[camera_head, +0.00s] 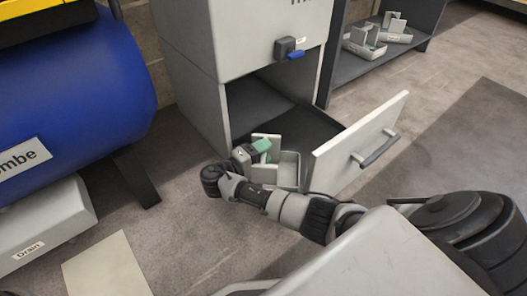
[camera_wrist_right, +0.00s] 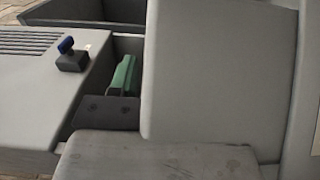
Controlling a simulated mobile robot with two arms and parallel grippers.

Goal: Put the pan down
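The pan (camera_head: 288,172) is a small light-grey, open-topped piece with an upright wall. In the head view it is at the near left side of the open drawer (camera_head: 359,139). My right gripper (camera_head: 256,151) is at its upright wall and appears shut on it. A green piece shows beside the fingers, and also in the right wrist view (camera_wrist_right: 123,76). I cannot tell whether the pan touches the drawer. Grey surfaces fill much of the wrist view, and the finger contact is mostly hidden. My left gripper is not in view.
A grey cabinet (camera_head: 193,75) with a dark handle and blue tab (camera_head: 289,48) stands behind. Similar grey pieces sit on a low shelf (camera_head: 346,67) at the back right. A blue tank (camera_head: 75,85) is on the left. A pale floor plate (camera_head: 106,268) lies front left; floor between is clear.

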